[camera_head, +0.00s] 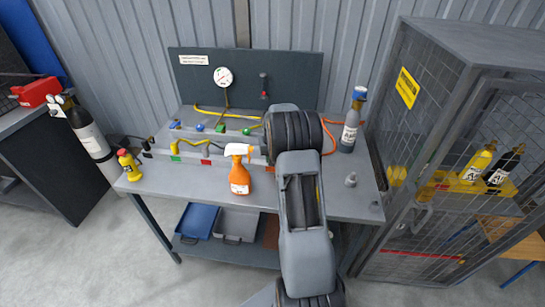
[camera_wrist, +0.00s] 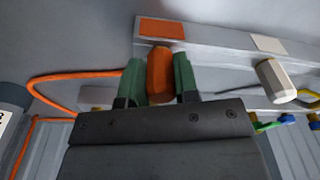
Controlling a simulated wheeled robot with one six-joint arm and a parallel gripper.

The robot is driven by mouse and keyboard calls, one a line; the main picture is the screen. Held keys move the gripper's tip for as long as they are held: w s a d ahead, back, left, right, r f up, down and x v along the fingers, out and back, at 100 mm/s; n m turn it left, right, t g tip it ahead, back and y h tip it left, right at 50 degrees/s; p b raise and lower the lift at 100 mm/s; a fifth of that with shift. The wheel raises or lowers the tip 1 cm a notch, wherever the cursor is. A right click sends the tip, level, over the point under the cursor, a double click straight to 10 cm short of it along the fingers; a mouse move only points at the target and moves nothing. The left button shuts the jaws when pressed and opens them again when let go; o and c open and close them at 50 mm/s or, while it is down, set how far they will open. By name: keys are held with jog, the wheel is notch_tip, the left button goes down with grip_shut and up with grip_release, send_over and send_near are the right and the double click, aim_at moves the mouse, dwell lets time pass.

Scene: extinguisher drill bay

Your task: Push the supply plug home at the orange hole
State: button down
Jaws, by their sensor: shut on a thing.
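My gripper (camera_wrist: 159,82), with green fingers, is shut on the orange plug (camera_wrist: 159,60) in the wrist view. The plug's front end meets or nearly meets the grey block (camera_wrist: 215,55), below an orange label (camera_wrist: 162,30). The orange hole itself is hidden behind the plug, and I cannot tell how deep the plug sits. An orange hose (camera_wrist: 75,76) loops at the left. In the head view my arm hides the gripper and plug; some orange hose (camera_head: 329,135) shows right of it.
A pale plug (camera_wrist: 276,82) stands at the block beside the held one, under a white label (camera_wrist: 269,43). In the head view, an orange spray bottle (camera_head: 239,180) stands close left of my arm. A grey cylinder (camera_head: 350,130) stands right. A mesh cage (camera_head: 420,120) borders the bench.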

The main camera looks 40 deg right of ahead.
jog(key=shift+f, duration=0.2)
jog(key=c, duration=0.8)
grip_release()
jog(key=r, duration=0.4)
jog(key=s+r, duration=0.1)
jog(key=r, duration=0.8)
jog(key=shift+s+a+r+b, duration=0.25)
jog(key=shift+a+r+b, duration=0.05)
jog(key=shift+r+b, duration=0.1)
